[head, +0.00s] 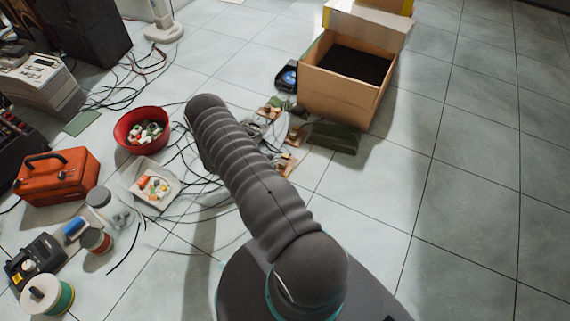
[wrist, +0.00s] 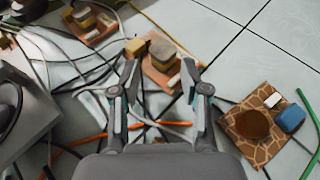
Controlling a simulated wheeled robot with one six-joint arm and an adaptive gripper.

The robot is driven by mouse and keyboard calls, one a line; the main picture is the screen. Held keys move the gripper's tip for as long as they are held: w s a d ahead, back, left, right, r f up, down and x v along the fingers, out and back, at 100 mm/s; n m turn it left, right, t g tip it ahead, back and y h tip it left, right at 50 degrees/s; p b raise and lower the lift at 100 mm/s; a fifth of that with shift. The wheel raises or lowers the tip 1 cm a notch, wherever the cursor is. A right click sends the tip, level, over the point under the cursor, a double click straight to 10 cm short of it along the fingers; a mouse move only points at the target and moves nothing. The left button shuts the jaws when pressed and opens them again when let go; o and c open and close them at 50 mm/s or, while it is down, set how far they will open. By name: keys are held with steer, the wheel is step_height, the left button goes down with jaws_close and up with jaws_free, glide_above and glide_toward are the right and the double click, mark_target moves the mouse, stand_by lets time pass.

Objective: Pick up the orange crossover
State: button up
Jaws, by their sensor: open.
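An orange-brown crossover board (wrist: 158,76) with block-shaped parts on it lies on the floor, straight ahead between my fingertips in the wrist view. My gripper (wrist: 160,72) is open and empty, its two fingers on either side of the board's near part. I cannot tell the height gap. A second orange-brown board (wrist: 93,32) lies at the upper left, and a brown patterned board (wrist: 262,128) with a blue and a white part lies to the right. In the head view small boards (head: 297,136) show beside my arm, which hides my gripper.
Loose cables and an orange cord (wrist: 88,138) run around and under my fingers. A grey box (wrist: 22,112) stands at left in the wrist view. In the head view are a cardboard box (head: 335,92), a dark green object (head: 334,137) and a red bowl (head: 124,133). Floor at right is clear.

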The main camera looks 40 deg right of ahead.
mark_target(280, 162)
steer(key=shift+x, duration=2.85)
steer(key=shift+s+a+f, duration=0.1)
steer(key=shift+a+f, duration=0.05)
steer(key=shift+f, duration=0.05)
jaws_close()
